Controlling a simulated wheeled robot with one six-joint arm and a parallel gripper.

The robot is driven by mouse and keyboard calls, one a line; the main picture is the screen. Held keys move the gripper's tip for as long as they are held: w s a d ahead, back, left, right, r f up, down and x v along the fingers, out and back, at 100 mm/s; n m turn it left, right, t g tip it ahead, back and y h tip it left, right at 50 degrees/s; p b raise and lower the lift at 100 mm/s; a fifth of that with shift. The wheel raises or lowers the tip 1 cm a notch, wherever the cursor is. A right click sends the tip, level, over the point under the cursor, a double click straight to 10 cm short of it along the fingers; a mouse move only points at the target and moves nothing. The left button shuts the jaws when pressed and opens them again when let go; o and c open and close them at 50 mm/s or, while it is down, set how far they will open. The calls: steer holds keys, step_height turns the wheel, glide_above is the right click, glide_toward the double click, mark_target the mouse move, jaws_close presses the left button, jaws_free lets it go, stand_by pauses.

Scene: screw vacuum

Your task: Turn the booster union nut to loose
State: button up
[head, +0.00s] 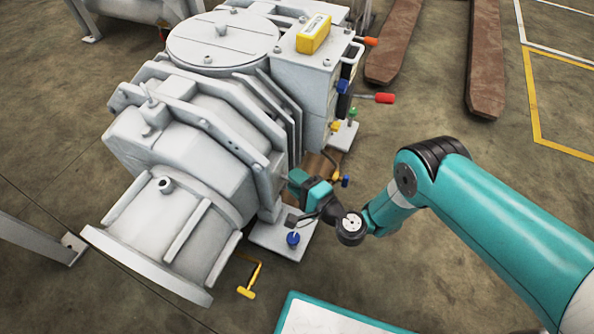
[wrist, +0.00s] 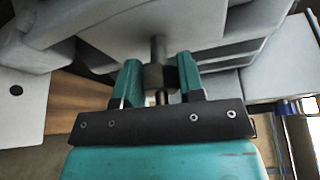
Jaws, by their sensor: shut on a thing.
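The booster union nut (wrist: 154,77) is a dark grey round piece on a thin metal pipe (wrist: 158,48) in the wrist view. The two teal fingers of my gripper (wrist: 157,80) are shut on it, one on each side. The pipe runs up from the nut toward the pale grey housing, and a short stub shows below the nut. In the head view my gripper (head: 292,178) is at the right side of the large grey vacuum machine (head: 180,140), low down. There the nut is hidden by my gripper and the machine.
A red-handled lever (head: 384,98) sticks out to the right. A yellow box (head: 314,33) sits on top of the machine. Brown beams (head: 484,60) lie at the back; floor at right is open.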

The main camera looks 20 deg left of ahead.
steer(key=shift+r+n+y+p, duration=0.2)
steer(key=shift+n+y+p, duration=0.1)
steer(key=shift+n+p, duration=0.55)
steer(key=shift+f+n+t+y+p, duration=0.2)
steer(key=shift+n+t+y+p, duration=0.3)
steer(key=shift+n, duration=0.75)
steer(key=n+y, duration=0.1)
steer(key=n, duration=0.2)
steer(key=shift+f+n+g, duration=0.15)
steer(key=shift+n+g, duration=0.15)
steer(key=shift+n, duration=0.1)
steer(key=shift+w+n+g+y, duration=0.1)
steer(key=shift+n+g+y, duration=0.2)
steer(key=shift+n+y, duration=0.85)
steer(key=shift+n+h+b, duration=0.25)
steer(key=shift+n+b, duration=0.05)
steer(key=shift+n, duration=0.45)
steer(key=o, duration=0.9)
